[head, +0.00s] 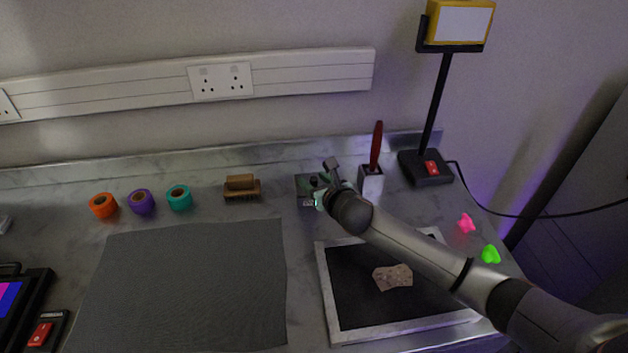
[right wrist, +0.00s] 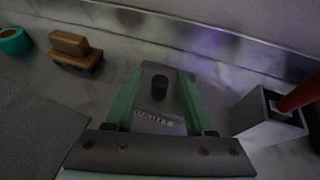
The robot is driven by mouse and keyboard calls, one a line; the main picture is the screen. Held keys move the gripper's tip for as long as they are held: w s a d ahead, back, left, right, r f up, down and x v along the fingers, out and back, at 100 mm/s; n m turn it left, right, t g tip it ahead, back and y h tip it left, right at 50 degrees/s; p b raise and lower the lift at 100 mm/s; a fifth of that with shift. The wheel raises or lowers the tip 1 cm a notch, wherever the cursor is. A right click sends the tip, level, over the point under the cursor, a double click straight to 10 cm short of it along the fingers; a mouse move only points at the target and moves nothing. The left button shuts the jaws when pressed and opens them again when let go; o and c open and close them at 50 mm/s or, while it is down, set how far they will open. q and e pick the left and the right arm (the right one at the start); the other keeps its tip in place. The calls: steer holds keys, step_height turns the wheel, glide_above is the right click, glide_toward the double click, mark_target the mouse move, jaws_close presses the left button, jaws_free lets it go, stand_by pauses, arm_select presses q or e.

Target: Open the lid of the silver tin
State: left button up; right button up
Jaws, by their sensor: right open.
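The silver tin (head: 303,184) stands on the worktop near the back wall, partly hidden behind my right gripper in the head view. In the right wrist view the tin (right wrist: 152,70) shows from above, with a short black knob (right wrist: 160,87) on its lid and a label with partly readable lettering on its near side. The lid looks closed. My right gripper (head: 318,188) is open over the tin. In the right wrist view its two green fingers (right wrist: 160,98) lie on either side of the knob, apart from it. My left gripper is out of view.
A grey holder (head: 370,183) with a red-handled tool stands just right of the tin. A wooden brush (head: 241,189) and tape rolls (head: 141,201) lie to the left. A framed black panel (head: 345,300) lies below my right arm.

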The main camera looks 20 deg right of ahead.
steer(key=shift+w, duration=0.2)
jaws_close()
stand_by(0.4)
steer(key=shift+f, duration=0.1)
stand_by(0.9)
